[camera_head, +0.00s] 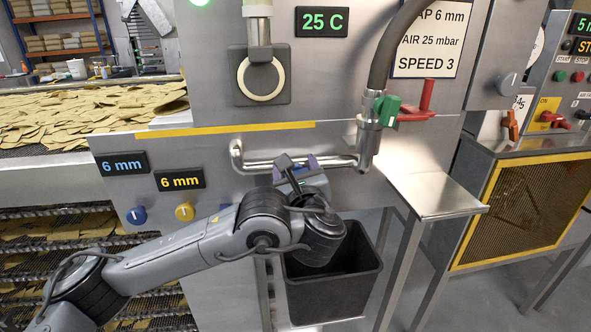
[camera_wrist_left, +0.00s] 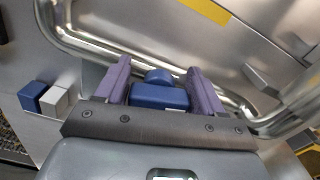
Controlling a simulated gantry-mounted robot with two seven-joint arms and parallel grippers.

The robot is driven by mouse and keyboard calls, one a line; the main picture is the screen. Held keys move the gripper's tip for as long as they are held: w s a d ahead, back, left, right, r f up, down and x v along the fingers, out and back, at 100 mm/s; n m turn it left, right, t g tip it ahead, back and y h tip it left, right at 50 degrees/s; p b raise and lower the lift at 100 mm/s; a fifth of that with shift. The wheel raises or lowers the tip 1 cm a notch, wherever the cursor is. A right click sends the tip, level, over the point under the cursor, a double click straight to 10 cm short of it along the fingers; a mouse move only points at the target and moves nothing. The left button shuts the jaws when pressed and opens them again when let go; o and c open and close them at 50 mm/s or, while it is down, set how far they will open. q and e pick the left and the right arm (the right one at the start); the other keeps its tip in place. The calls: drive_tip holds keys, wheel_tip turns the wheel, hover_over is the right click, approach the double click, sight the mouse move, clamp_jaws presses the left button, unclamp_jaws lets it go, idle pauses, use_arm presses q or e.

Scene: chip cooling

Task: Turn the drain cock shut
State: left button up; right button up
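My left gripper (camera_head: 298,163) is at the steel pipe (camera_head: 250,166) on the machine's front panel, above a black bin. In the left wrist view its two purple fingers (camera_wrist_left: 162,88) are apart, one on each side of a blue block-shaped handle (camera_wrist_left: 160,97) with a rounded top, which looks like the drain cock's handle. Narrow gaps seem to show between handle and fingers; contact cannot be told. My right gripper is not in view.
The black bin (camera_head: 364,287) stands below my wrist. A hose fitting with a green handle (camera_head: 388,108) and a red handle (camera_head: 424,103) is at upper right. A steel shelf (camera_head: 425,190) juts out at right.

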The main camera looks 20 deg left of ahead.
use_arm(q)
drive_tip(key=c, duration=0.6)
drive_tip(key=shift+f+n+b, duration=0.15)
drive_tip(key=shift+n+b, duration=0.45)
drive_tip(key=shift+b, duration=0.2)
drive_tip(key=shift+s+a+f+n+b, duration=0.1)
drive_tip(key=shift+a+n+b, duration=0.05)
drive_tip(key=shift+n+b, duration=3.2)
drive_tip(key=shift+s+a+f+n+b, duration=0.1)
drive_tip(key=shift+n+b, duration=2.85)
drive_tip(key=shift+n, duration=0.7)
drive_tip(key=o, duration=1)
